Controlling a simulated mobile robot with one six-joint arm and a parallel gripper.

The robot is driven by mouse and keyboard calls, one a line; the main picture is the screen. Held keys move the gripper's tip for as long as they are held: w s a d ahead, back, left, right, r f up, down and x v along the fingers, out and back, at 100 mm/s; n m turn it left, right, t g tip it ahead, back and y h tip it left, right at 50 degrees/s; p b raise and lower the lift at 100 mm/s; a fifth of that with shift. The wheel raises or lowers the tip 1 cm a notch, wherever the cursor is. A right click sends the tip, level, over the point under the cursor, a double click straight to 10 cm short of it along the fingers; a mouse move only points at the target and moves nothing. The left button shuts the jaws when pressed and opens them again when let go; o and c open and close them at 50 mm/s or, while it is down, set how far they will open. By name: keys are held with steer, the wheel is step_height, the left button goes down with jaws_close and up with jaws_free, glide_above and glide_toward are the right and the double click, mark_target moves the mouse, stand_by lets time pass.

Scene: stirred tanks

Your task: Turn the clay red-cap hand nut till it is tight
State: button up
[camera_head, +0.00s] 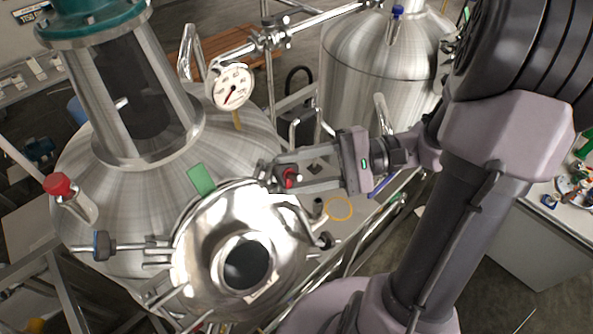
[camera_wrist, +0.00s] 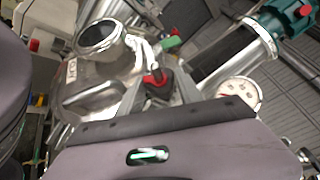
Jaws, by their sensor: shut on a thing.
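The clay red-cap hand nut (camera_head: 289,177) is at the upper right rim of the round manway lid (camera_head: 205,258) on the near steel tank. My gripper (camera_head: 282,175) reaches in from the right and is shut on this nut, with a finger on either side. The fingers hide part of the nut in the head view. In the wrist view the red of the nut (camera_wrist: 155,80) shows between the fingertips (camera_wrist: 158,84), with the polished lid (camera_wrist: 92,75) to the left. How far the nut is turned cannot be seen.
A pressure gauge (camera_head: 232,87) stands above. A red-capped nozzle (camera_head: 60,186) is far left. A second tank (camera_head: 370,85) stands behind my arm.

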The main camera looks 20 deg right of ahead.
steer(key=shift+s+f+m+t+y+b, duration=0.15)
steer(key=shift+m+t+y+b, duration=0.2)
steer(key=shift+m+t, duration=0.45)
steer(key=shift+f+m+t+y+b, duration=0.15)
steer(key=shift+m+t+y+b, duration=0.15)
steer(key=shift+m+t, duration=0.8)
steer(key=o, duration=1.4)
steer(key=shift+c, duration=0.2)
steer(key=v, duration=1.7)
steer(key=shift+d, duration=0.15)
